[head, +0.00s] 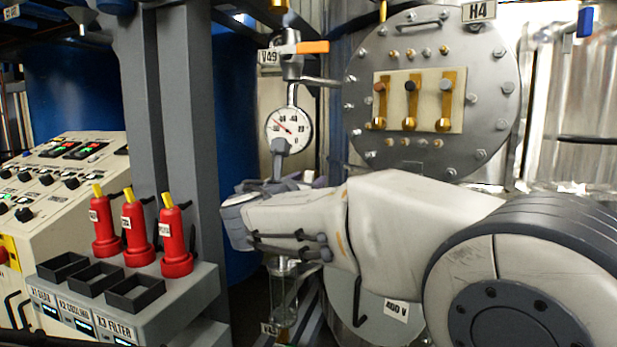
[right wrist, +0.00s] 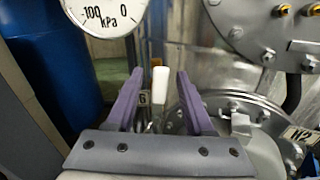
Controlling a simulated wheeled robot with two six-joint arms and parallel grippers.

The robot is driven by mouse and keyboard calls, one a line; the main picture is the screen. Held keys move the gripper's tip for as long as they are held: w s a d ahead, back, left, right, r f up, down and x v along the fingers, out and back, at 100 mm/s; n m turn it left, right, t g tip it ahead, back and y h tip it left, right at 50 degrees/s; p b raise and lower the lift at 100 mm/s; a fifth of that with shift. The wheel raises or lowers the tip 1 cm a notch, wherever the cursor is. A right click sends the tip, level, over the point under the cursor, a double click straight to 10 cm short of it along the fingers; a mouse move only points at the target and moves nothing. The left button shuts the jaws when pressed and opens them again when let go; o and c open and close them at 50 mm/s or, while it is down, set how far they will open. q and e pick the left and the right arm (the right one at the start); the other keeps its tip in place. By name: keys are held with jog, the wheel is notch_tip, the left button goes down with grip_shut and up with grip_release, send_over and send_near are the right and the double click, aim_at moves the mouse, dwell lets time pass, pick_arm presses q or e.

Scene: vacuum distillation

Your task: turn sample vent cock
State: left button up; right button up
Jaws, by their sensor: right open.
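My right gripper (head: 290,184) is in front of the pipework below the pressure gauge, its fingers mostly hidden behind my wrist in the head view. In the right wrist view its two purple fingers (right wrist: 160,74) are open. A white upright handle (right wrist: 160,86) appears in the gap between them, apart from both fingers. It looks like the handle of a small cock; its tag (right wrist: 143,98) is partly covered, so I cannot tell which cock it is. How deep the handle sits between the fingers is unclear. My left gripper is not in view.
The pressure gauge (head: 289,130) and an orange-levered valve tagged V49 (head: 312,47) are just above. A round bolted flange (head: 497,95) stands to the right. A glass cylinder (head: 284,300) hangs below my wrist.

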jog(key=shift+w+d, duration=0.15)
jog(key=shift+w, duration=0.15)
grip_shut()
dwell(1.3)
